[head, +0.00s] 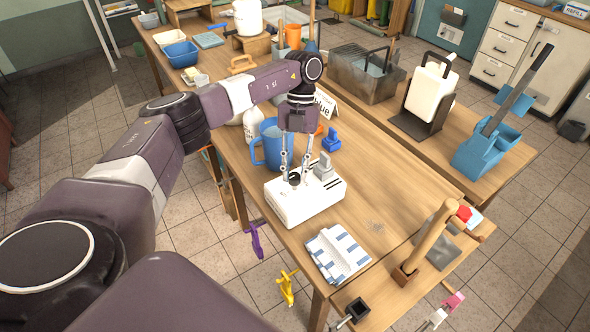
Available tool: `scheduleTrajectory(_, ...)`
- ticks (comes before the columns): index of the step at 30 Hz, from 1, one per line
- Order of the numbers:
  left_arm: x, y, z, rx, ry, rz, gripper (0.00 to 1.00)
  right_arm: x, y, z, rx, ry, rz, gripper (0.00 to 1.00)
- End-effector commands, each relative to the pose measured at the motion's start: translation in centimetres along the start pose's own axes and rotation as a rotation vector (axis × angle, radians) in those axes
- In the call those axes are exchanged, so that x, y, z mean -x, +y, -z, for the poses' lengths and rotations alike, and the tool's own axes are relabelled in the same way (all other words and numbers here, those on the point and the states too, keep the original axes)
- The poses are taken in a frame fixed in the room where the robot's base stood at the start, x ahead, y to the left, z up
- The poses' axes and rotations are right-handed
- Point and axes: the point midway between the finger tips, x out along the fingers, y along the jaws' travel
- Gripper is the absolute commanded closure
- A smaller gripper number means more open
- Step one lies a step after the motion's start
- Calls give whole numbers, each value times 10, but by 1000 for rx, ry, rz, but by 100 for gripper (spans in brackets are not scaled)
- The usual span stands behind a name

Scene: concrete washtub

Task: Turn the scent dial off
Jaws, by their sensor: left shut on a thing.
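A white box-shaped device (310,207) with slots along its right side and a grey block on its top stands on the wooden table. A small dark dial (294,179) sits on its top left part. My left gripper (295,174) points straight down over the device, with its fingertips around the dial. It is shut on the dial, whose setting is too small to read. My right gripper is not in view.
A blue mug (270,146) stands close behind the device, and a small blue object (331,141) is behind it to the right. A striped cloth (338,250) lies in front. Clear tabletop (385,165) extends to the right. A concrete tub (365,72) stands farther back.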

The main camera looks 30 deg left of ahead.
Motion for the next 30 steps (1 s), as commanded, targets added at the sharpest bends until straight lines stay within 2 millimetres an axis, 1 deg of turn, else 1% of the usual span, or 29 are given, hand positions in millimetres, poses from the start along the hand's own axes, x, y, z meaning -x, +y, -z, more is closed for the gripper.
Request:
scheduleTrajectory(5,-1,0,0,1,1,-1,100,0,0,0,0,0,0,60)
scheduleTrajectory(6,-1,0,0,0,1,-1,74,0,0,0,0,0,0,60)
scheduleTrajectory(9,-1,0,0,0,1,-1,62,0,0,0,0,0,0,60)
scheduleTrajectory(10,-1,0,0,0,1,-1,60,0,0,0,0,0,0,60)
scheduleTrajectory(17,0,0,0,-1,1,-1,60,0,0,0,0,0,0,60)
scheduleTrajectory(20,3,0,0,0,0,0,60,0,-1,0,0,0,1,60)
scheduleTrajectory(23,15,-1,0,0,-2,0,60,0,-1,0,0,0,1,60)
scheduleTrajectory(25,28,-1,-1,0,-3,1,60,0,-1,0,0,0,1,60)
scheduleTrajectory(30,67,-2,0,0,-3,2,60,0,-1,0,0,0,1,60)
